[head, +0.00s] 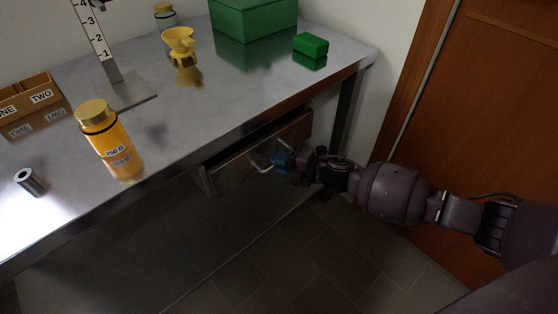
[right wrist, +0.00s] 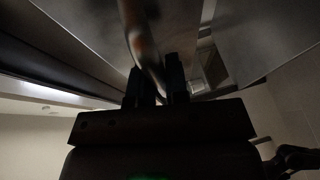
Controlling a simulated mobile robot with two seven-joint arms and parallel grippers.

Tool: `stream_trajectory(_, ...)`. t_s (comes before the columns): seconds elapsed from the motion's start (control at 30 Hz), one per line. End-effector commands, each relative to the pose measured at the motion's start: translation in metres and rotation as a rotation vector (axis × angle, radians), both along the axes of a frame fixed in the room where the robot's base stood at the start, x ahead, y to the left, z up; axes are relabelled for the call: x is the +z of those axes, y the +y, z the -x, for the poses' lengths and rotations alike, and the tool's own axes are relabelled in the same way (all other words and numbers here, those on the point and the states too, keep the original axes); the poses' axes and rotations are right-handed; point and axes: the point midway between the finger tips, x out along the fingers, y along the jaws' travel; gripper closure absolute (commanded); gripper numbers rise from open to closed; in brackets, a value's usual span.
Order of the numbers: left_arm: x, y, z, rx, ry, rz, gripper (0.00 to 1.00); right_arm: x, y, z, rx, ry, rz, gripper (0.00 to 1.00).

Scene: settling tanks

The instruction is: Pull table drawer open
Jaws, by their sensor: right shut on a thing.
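The table drawer (head: 232,176) is under the metal table's front edge, toward its right end. It stands partly out, with a dark gap showing above its front. Its pale bar handle (head: 258,167) sticks out from the front. My right gripper (head: 279,160) is at the handle, shut on it, with its arm coming in from the right. In the right wrist view the handle (right wrist: 141,42) runs down between the two dark fingers (right wrist: 156,84). The fingers cover part of the handle. The drawer's inside is mostly hidden. My left gripper is not in view.
On the metal table (head: 215,105) stand an orange bottle (head: 107,139), a metal cylinder (head: 30,182), a yellow funnel (head: 179,40), a ruler stand (head: 127,92), and green boxes (head: 253,18). A brown door (head: 485,130) is at the right. The floor before the drawer looks clear.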

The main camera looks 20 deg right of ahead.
Motion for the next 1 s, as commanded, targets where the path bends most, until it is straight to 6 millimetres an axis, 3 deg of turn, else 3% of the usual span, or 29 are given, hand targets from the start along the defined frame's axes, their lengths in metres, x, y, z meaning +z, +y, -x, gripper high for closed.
stream_trajectory(0.27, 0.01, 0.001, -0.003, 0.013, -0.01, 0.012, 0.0, 0.005, -0.011, 0.029, -0.002, -0.003, 0.0, 1.0)
stream_trajectory(1.0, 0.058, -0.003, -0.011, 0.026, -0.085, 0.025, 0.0, 0.004, -0.072, 0.198, -0.002, -0.002, -0.001, 1.0)
